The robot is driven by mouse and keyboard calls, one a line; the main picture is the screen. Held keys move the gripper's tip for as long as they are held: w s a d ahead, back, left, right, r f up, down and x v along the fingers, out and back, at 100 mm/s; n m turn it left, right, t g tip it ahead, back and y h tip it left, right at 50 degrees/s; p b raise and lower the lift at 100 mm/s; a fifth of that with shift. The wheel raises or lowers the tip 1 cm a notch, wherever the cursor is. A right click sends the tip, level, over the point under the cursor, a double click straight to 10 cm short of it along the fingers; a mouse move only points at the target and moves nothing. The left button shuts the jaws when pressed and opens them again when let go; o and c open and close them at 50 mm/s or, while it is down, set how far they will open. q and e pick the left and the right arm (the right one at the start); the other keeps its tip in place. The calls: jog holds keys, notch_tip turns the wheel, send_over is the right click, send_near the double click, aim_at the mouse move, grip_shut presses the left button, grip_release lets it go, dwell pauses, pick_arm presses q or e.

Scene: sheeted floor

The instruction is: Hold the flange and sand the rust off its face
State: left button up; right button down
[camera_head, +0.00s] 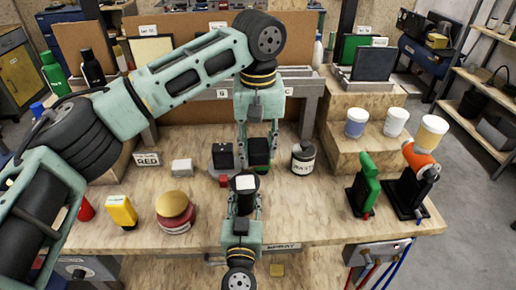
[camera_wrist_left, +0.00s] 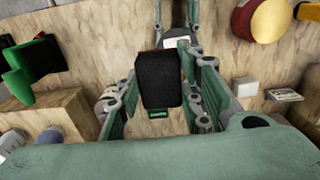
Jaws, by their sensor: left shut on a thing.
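My left gripper (camera_head: 259,152) points down over the middle of the bench. In the left wrist view its green-padded fingers (camera_wrist_left: 160,115) are shut on a black block (camera_wrist_left: 160,80) with a small green label. My right gripper (camera_head: 245,190) reaches in from the front edge. Its fingers lie on both sides of a dark piece with a white square face (camera_head: 246,182), which also shows in the left wrist view (camera_wrist_left: 176,42), close to the black block. The dark piece looks gripped; I cannot tell whether it is the flange. I see no rust clearly.
A dark bottle (camera_head: 303,158) stands to the right. Green (camera_head: 366,182) and orange (camera_head: 419,160) tools stand at the right.

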jog(key=c, duration=1.2)
grip_release()
jog(key=shift+f, duration=0.1)
jog(key=s, duration=0.8)
jog(key=s+a, duration=0.1)
jog(key=s, duration=0.3)
jog(key=shift+a, duration=0.1)
